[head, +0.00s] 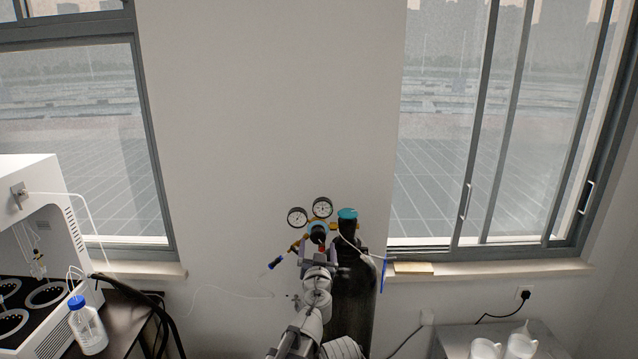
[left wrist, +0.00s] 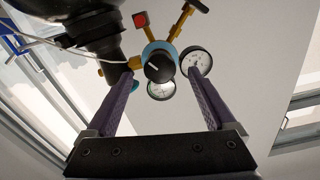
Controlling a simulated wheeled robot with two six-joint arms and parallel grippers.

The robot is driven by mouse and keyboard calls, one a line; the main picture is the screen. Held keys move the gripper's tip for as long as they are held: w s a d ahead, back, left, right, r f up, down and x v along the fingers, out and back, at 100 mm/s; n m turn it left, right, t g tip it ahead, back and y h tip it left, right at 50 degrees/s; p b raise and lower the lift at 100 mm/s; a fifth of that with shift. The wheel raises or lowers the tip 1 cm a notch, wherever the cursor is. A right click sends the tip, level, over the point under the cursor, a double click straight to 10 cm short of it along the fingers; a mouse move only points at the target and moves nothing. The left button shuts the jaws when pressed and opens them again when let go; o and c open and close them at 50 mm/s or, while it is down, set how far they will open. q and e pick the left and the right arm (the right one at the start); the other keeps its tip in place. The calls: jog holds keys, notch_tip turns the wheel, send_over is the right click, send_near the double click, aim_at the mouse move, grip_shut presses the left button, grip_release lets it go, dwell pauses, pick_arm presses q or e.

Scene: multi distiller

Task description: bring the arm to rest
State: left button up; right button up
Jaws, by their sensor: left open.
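A dark gas cylinder (head: 355,300) with a teal cap (head: 347,213) stands against the wall in the head view. Its regulator has two round gauges (head: 322,207) and brass fittings. My left gripper (head: 318,248) is in front of the regulator, and the arm hides part of the cylinder. In the left wrist view, my left gripper (left wrist: 160,75) is open, with its two fingers apart. The regulator's black knob (left wrist: 159,68) shows between the fingertips, with a gauge (left wrist: 196,63) by the right finger. I cannot tell whether the fingers touch anything. My right gripper is not in view.
A white instrument (head: 40,215) and a blue-capped bottle (head: 88,328) stand on a dark bench at left. White vessels (head: 520,343) stand on a grey table (head: 452,340) at lower right. A thin hose and cables run along the wall. Windows flank the cylinder.

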aim_at(318, 239)
pick_arm(q)
jog(key=w, duration=0.3)
jog(key=shift+d, duration=0.1)
jog(key=shift+w+n, duration=0.15)
jog(key=shift+n, duration=0.55)
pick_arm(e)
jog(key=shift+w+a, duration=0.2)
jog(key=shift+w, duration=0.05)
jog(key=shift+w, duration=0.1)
